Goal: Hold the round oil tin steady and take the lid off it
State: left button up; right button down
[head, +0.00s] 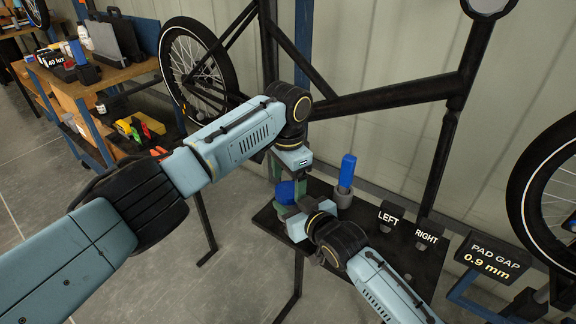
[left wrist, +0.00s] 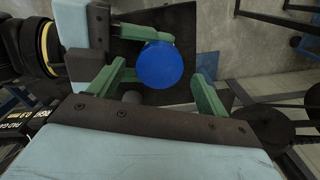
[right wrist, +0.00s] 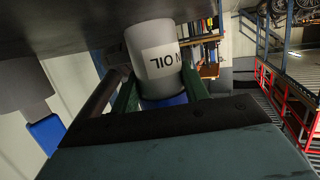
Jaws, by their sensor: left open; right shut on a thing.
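The round oil tin (right wrist: 152,55) is pale grey with an OIL label, upside down in the right wrist view. Its blue lid (left wrist: 160,64) is on it and shows as a full disc in the left wrist view; in the head view the lid (head: 284,193) is partly hidden by my grippers. My right gripper (right wrist: 163,90) is shut on the tin, with a green finger on each side. My left gripper (left wrist: 158,72) is open above the lid, pointing down, one finger on either side and apart from it. It also shows in the head view (head: 287,182).
The tin stands on a dark table (head: 400,255). A blue-topped grey cylinder (head: 347,172) stands close to the right of the grippers. LEFT (head: 388,218) and RIGHT (head: 426,236) signs and a bike frame (head: 385,98) are near. A loaded shelf (head: 95,75) stands far left.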

pick_arm(q)
jog(key=shift+f, duration=1.15)
jog(key=c, duration=1)
jog(key=n, duration=0.3)
jog(key=shift+c, duration=0.2)
jog(key=o, duration=1.1)
jog(key=shift+r, duration=0.15)
